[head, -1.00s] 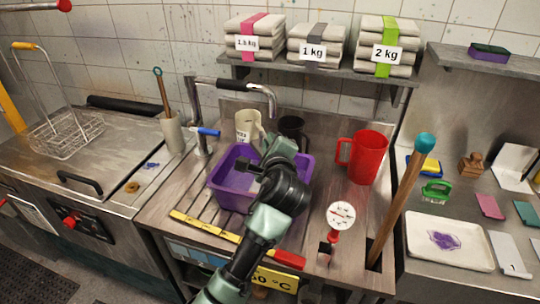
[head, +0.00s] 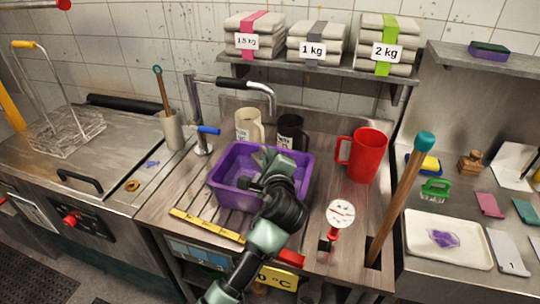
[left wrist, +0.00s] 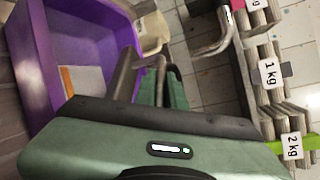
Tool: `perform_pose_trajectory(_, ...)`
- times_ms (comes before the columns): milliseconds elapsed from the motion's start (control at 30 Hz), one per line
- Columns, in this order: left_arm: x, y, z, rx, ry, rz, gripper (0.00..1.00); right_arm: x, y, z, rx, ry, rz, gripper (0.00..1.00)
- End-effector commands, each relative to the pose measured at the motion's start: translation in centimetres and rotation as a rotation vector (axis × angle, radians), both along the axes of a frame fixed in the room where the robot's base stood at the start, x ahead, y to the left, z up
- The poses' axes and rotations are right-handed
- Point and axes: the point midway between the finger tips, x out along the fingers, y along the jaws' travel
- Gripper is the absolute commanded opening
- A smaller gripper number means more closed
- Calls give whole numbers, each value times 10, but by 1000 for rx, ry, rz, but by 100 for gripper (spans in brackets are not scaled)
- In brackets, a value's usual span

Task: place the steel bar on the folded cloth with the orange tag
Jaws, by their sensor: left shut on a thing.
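My left gripper (head: 268,162) is over the purple basin (head: 226,186), its hand tilted down toward the inside. In the left wrist view its fingers (left wrist: 150,75) are shut on a narrow grey-brown piece, apparently the steel bar; the hand hides most of it. Inside the basin, the left wrist view shows a pale flat thing with an orange strip (left wrist: 72,82), apparently the folded cloth with the orange tag; it is partly hidden. The held piece looks apart from it, though the gap is hard to judge. My right gripper is not in view.
A cream mug (head: 247,123) and black mug (head: 290,133) stand behind the basin. A red jug (head: 368,155), round dial (head: 340,213) and wooden pole (head: 402,195) are to its right. The tap (head: 236,84) arches behind. Folded stacks with weight labels (head: 312,50) lie on the shelf above.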

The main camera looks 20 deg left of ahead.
Motion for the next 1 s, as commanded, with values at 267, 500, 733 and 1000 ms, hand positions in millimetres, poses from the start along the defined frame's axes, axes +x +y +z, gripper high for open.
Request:
perform_pose_trajectory(267, 0, 0, -4, 0, 0, 0, 22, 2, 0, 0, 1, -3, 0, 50)
perform_pose_trajectory(500, 0, 0, -4, 0, -1, -1, 32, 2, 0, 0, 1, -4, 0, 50)
perform_pose_trajectory(733, 0, 0, 5, -1, -3, -1, 32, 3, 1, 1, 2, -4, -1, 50)
perform_pose_trajectory(1000, -44, -19, 17, -4, -2, -4, 32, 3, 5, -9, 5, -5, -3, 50)
